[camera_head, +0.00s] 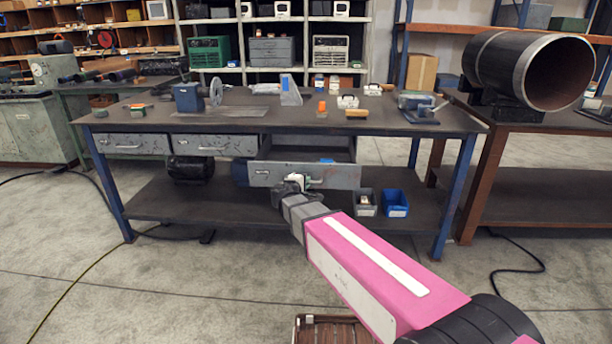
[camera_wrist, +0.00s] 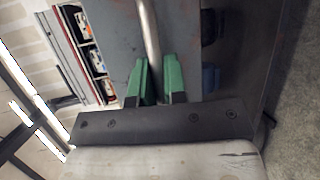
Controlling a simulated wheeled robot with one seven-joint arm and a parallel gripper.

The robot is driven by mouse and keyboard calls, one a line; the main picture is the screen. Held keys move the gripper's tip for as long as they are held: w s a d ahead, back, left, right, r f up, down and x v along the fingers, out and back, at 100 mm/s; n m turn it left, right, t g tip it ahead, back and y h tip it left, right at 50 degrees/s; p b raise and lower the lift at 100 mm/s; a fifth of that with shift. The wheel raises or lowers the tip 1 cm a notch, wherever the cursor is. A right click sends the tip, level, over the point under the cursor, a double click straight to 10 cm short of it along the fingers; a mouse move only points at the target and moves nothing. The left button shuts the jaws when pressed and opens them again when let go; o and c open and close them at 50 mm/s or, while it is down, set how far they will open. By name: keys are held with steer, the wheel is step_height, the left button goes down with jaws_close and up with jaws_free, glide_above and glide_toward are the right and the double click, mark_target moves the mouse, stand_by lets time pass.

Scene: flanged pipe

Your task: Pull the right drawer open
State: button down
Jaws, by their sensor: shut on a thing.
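The right drawer (camera_head: 333,175) is pulled out from under the workbench (camera_head: 250,118). Its grey front stands forward of the bench, and its dark inside shows behind the front with a small blue thing in it. My gripper (camera_head: 298,183) is at the drawer's front, near the middle. In the wrist view, the green fingers of my gripper (camera_wrist: 157,84) are on both sides of the metal bar handle (camera_wrist: 149,40) and shut on it. The head view shows the handle (camera_head: 316,181) only in part, as my gripper covers the rest.
Two other drawers, left (camera_head: 128,144) and middle (camera_head: 214,145), are shut. A grey bin (camera_head: 365,203) and a blue bin (camera_head: 395,203) stand on the lower shelf, below and right of my gripper. A large pipe (camera_head: 528,68) lies on the right table. Floor in front is mostly clear.

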steer(key=s, duration=0.7)
steer(key=shift+a, duration=0.1)
steer(key=c, duration=1.2)
jaws_free()
steer(key=shift+w, duration=0.1)
steer(key=v, duration=1.1)
